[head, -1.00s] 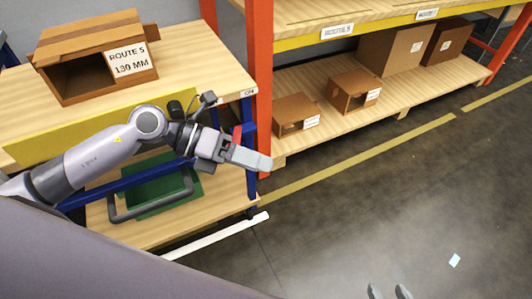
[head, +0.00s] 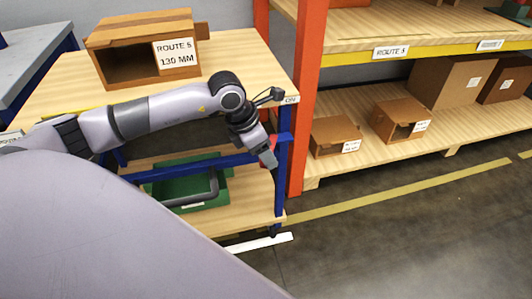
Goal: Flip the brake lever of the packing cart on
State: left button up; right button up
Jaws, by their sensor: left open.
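The packing cart (head: 240,70) has a wooden top, a blue frame and a lower shelf, and stands at the left. A red part (head: 267,159), which looks like the brake lever, shows at its right front post. An "ON" label (head: 291,99) is on the top's right corner. My left gripper (head: 269,151) is open and points down beside that post, close to the red part. The gripper and wrist partly cover the red part, so its position and any contact cannot be told. My right gripper is out of view.
An open carton marked "ROUTE 5" (head: 176,57) stands on the cart top. A green crate (head: 190,186) sits on the lower shelf. An orange-posted rack (head: 308,90) with several cartons stands close at the right. The floor (head: 400,245) in front of it is clear.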

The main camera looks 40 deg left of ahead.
pick_arm(q)
jog(key=shift+w+d+f, duration=0.1)
jog(key=shift+f, duration=0.15)
grip_shut()
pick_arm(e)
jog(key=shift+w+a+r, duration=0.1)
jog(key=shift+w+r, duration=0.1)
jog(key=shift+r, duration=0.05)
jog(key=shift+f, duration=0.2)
